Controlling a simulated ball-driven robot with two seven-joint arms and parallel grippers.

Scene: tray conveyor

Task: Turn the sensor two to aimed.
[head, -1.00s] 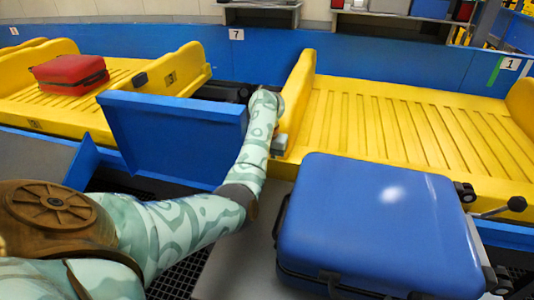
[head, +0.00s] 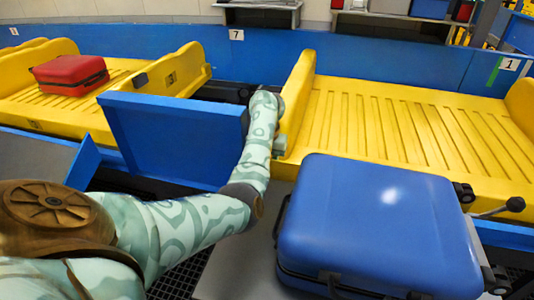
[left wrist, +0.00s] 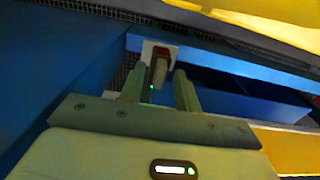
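A small sensor-like device (left wrist: 160,68) with a brownish-red top, a pale plate behind it and a small green light sits at the blue frame in the left wrist view. No number is readable on it, and I cannot tell its aim. My left gripper (left wrist: 163,78) has its two green fingers apart, with the device at or just beyond their tips, nearer the left finger. I cannot tell whether they touch it. In the head view my left gripper (head: 279,146) shows only partly beside the yellow tray's end; its fingertips and the device are hidden there. My right gripper is out of view.
A blue suitcase (head: 375,225) lies right of my left arm. Behind it is a yellow tray (head: 400,120). Another yellow tray (head: 50,108) at left carries a red suitcase (head: 70,73). A blue panel (head: 175,135) stands left of my forearm. A black-knobbed lever (head: 514,204) is at right.

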